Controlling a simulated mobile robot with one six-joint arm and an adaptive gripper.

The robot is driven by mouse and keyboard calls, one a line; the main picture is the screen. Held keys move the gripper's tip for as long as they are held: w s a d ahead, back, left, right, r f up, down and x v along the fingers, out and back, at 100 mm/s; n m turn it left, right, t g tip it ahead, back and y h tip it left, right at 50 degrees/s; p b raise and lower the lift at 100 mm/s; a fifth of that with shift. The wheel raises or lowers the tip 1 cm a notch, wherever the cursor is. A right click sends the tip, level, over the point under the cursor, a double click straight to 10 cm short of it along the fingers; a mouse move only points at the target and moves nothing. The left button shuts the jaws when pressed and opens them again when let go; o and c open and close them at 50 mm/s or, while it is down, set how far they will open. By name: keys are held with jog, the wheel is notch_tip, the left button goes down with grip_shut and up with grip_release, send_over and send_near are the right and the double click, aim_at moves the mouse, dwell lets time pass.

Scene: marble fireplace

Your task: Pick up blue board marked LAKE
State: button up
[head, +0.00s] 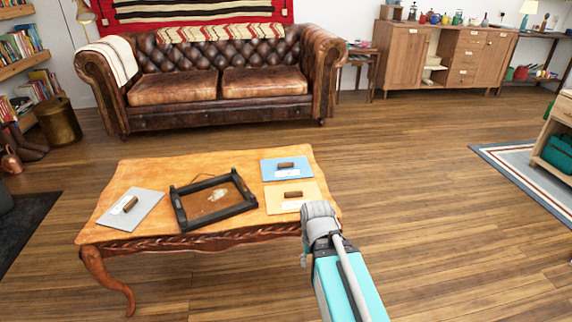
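A blue board (270,174) lies flat at the back right of the wooden coffee table. It has a brown block-like handle and a white label, whose writing is too small to read. A yellow board (309,189) lies just in front of it, and a grey board (149,202) lies at the left; both carry similar handles and labels. A dark-framed tray (178,208) lies between them. My arm reaches in from the lower right, and its grey joint covers the table's right front corner. My gripper's fingers do not show.
The coffee table (150,172) has a carved edge and curved legs. A brown leather sofa (175,87) stands behind it, across a strip of bare floor. Open wooden floor (430,190) lies to the right, with a rug (515,165) and a wooden unit at the far right.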

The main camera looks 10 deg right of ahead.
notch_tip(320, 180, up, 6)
jog(key=p, duration=0.4)
jog(key=shift+p, duration=0.4)
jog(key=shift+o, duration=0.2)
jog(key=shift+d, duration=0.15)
